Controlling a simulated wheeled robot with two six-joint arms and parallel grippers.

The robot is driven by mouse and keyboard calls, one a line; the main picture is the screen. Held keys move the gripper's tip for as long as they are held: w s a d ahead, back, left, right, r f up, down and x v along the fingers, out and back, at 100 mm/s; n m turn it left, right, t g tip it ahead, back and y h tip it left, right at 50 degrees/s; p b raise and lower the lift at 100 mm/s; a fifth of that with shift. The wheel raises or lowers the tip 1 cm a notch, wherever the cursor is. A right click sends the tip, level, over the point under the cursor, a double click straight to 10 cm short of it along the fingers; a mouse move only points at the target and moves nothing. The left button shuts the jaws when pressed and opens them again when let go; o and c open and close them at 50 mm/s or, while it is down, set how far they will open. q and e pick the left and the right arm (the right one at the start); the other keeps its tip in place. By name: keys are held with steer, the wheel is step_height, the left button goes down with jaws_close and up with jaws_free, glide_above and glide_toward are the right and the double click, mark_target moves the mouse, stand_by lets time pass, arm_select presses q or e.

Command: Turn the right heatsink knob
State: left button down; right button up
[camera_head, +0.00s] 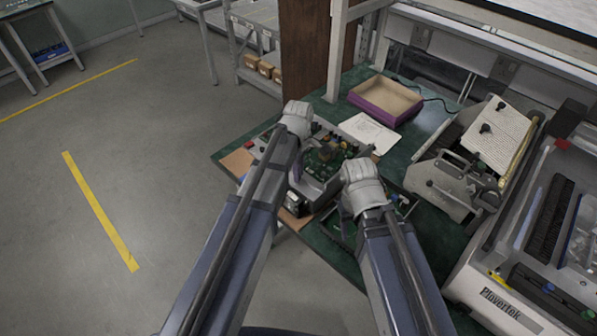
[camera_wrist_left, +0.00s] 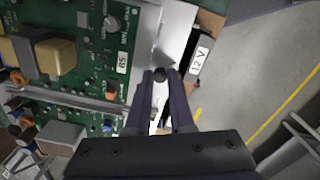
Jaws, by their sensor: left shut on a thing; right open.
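My left gripper (camera_wrist_left: 161,84) is shut on a small dark knob (camera_wrist_left: 160,73) at the silver heatsink plate (camera_wrist_left: 163,30) in the left wrist view. The fingertips hide part of the knob, so its turn angle cannot be read. The plate runs beside a green circuit board (camera_wrist_left: 85,30). In the head view the board (camera_head: 322,158) sits in a grey housing, and my left gripper (camera_head: 296,173) is partly hidden by its own arm. My right gripper (camera_head: 345,211) is open near the housing's right side, its fingertips mostly hidden by the wrist.
A label reading 12 V (camera_wrist_left: 199,60) is beside the plate. A purple-sided box (camera_head: 386,98) and white papers (camera_head: 369,132) lie farther back on the green table (camera_head: 408,150). A metal fixture (camera_head: 455,185) stands to the right. Open floor (camera_head: 120,160) lies left.

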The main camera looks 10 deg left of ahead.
arm_select(q)
steer(key=n, duration=0.5)
steer(key=shift+n, duration=0.3)
steer(key=n, duration=0.5)
steer(key=shift+n, duration=0.3)
steer(key=c, duration=0.8)
jaws_free()
steer(key=shift+o, duration=0.2)
step_height(320, 180, up, 8)
steer(key=p, duration=0.8)
steer(key=shift+f, duration=0.1)
